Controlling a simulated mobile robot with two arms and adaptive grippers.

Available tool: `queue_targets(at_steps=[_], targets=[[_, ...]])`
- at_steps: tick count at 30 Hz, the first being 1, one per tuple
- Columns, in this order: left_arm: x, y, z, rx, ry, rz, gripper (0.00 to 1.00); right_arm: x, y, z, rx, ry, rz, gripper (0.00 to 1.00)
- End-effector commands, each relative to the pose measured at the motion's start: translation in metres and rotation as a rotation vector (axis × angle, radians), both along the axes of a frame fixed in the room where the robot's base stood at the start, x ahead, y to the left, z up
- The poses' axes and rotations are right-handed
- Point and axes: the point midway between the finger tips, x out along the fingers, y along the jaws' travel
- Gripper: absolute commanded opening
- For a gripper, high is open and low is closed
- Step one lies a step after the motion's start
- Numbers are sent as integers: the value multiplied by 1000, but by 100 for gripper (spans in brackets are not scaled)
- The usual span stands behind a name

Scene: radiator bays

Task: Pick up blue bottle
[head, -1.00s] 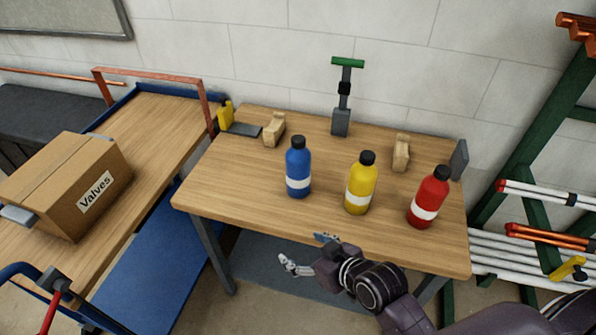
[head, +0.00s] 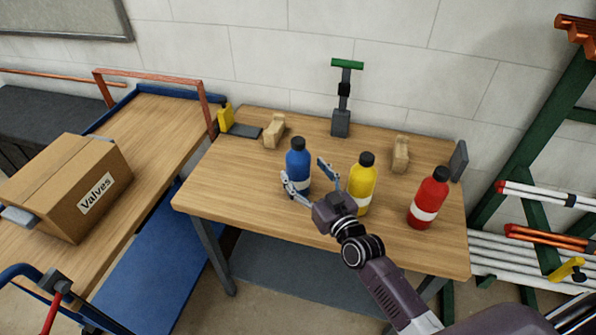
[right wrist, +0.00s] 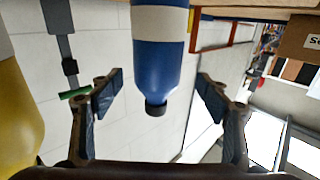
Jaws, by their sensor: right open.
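The blue bottle (head: 298,163), with a black cap and a white band, stands upright on the wooden table. My right gripper (head: 309,181) is open at the bottle's near side, with one finger to the left of it and one to the right. In the right wrist view the blue bottle (right wrist: 158,65) appears upside down, between the two spread fingers (right wrist: 158,92), with a gap on each side. The bottle's lower part is partly hidden by the gripper in the head view. My left gripper is not in view.
A yellow bottle (head: 362,183) stands close to the right of my right gripper, and a red bottle (head: 429,198) farther right. Wooden blocks (head: 274,130) and a green-topped tool (head: 342,100) stand behind. A cart with a cardboard box (head: 66,185) is at the left.

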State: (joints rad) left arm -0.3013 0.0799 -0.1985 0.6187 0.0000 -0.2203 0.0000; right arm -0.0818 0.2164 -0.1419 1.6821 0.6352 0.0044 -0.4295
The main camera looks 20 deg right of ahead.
Motion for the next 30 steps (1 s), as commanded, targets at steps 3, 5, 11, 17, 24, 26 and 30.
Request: queue_targets(at_steps=[3,5,11,17,24,26,30], targets=[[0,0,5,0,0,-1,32,13,0,2,-1,-1,0,70],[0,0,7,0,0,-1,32,21,0,2,-2,0,0,70],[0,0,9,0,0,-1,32,44,3,0,1,1,0,70],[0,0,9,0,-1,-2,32,50,4,-1,0,2,1,70],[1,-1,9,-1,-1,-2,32,49,4,-1,0,2,1,59],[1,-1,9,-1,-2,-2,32,49,4,-1,0,2,1,52],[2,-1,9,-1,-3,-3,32,49,4,-1,0,2,1,37]])
